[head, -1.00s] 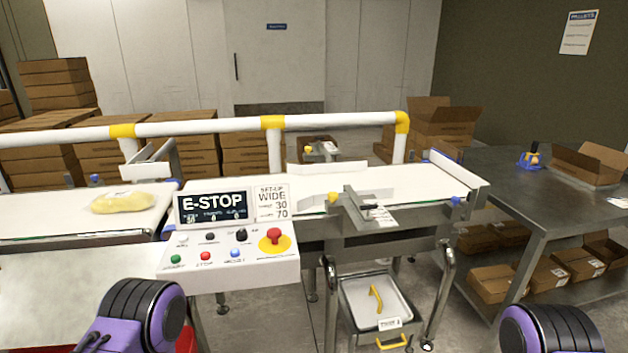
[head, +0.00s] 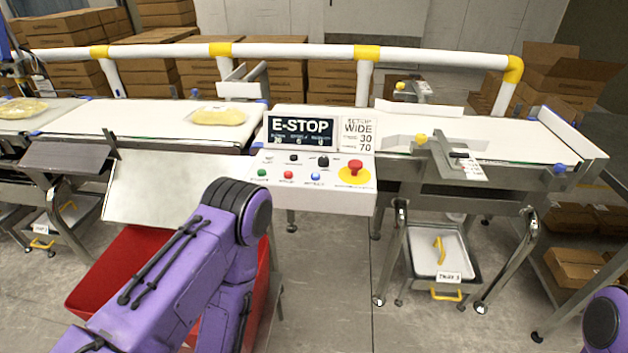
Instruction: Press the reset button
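The white control panel (head: 325,196) stands in the middle, with a screen (head: 300,132) reading "E-STOP". A blue button (head: 315,177) sits in its front row, right of a red button (head: 288,175) and a green button (head: 262,173). The small label under the blue button is too blurred to read surely. A red mushroom knob (head: 355,166) on a yellow disc is at the panel's right. My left arm reaches up in front of the panel's lower left, but its gripper is not in view. Only a piece of my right arm shows at lower right; its gripper is out of view.
A conveyor belt (head: 160,118) runs behind the panel, carrying a yellowish bag (head: 218,116). A white guard rail (head: 300,50) with yellow joints runs behind it. A red bin (head: 125,262) stands below left. A grey tray (head: 455,268) with a yellow handle stands at lower right.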

